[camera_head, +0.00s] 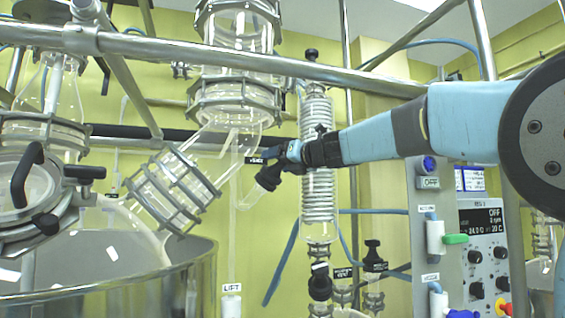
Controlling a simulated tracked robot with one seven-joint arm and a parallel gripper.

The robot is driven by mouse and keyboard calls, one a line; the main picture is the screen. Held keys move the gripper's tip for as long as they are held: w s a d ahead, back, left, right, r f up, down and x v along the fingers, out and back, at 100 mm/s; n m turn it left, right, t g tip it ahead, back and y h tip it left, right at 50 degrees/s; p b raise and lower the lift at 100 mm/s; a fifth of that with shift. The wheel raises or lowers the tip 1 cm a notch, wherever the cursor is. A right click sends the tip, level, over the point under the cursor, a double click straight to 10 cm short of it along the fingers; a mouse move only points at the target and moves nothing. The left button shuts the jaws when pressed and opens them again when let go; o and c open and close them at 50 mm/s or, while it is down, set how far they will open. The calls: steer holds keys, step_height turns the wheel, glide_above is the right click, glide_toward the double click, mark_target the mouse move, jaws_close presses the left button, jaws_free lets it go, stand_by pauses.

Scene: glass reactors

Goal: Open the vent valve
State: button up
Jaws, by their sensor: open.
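My blue and black arm reaches in from the right, and my gripper (264,168) is at its left end, in front of the glass column. The jaws are open. A small dark tag with white lettering (255,160) is right at the jaws; its text is too small to read surely, so I cannot tell if it marks the vent valve. The jaws overlap a glass side arm (254,196) in the picture, and contact is unclear. Two more tagged black-capped fittings stand lower down, one below the coil (320,284) and one to its right (343,274); their lettering is also unclear.
A coiled glass condenser (317,215) stands behind my wrist. A steel rail (250,63) crosses above. A large steel vessel (110,292) with glassware is at left. A control panel (484,255) stands at right below my arm.

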steer(key=c, duration=0.9)
steer(key=shift+d, duration=0.25)
steer(key=shift+c, duration=0.3)
steer(key=shift+a, duration=0.15)
steer(key=shift+n+y, duration=0.3)
steer(key=shift+n, duration=0.1)
